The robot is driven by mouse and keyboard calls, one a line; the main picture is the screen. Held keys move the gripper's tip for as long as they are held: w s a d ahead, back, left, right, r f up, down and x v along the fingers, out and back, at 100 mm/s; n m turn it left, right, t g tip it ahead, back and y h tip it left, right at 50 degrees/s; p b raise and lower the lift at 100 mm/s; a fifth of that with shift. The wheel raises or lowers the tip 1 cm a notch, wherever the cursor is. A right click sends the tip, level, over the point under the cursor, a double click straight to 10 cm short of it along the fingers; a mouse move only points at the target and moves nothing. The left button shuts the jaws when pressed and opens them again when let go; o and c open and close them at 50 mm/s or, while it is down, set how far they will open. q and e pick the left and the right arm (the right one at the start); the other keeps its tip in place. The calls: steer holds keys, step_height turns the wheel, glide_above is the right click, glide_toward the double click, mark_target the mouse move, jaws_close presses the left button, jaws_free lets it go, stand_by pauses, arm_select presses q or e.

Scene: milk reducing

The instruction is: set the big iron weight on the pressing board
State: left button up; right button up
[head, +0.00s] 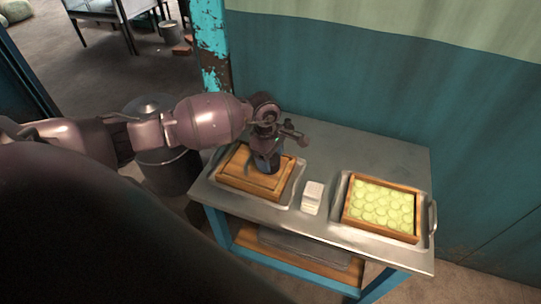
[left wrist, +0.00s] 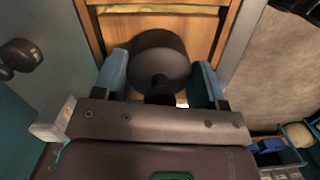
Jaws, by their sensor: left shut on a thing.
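The big iron weight (head: 265,162) is dark and rounded with a neck. My left gripper (head: 266,143) is shut on it, and in the left wrist view the weight (left wrist: 160,62) sits between the two blue fingers (left wrist: 161,85). The weight is over the wooden pressing board (head: 232,177), which lies in the metal tray at the left of the table. The board also shows behind the weight in the left wrist view (left wrist: 208,32). I cannot tell whether the weight touches the board. My right gripper is not in view.
A small white block (head: 312,197) stands on the metal table (head: 350,148) between the trays. A wooden frame of round pale pieces (head: 380,206) sits in the right tray. A dark knobbed object (left wrist: 20,54) shows at the left of the wrist view. A metal can (head: 165,170) stands left of the table.

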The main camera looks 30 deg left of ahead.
arm_select(q)
steer(key=shift+r, duration=0.1)
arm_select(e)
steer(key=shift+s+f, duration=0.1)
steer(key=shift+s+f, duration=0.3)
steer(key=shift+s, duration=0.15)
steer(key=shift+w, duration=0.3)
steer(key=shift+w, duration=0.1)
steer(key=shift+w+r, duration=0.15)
arm_select(q)
steer(key=shift+b, duration=0.3)
steer(key=shift+f, duration=0.25)
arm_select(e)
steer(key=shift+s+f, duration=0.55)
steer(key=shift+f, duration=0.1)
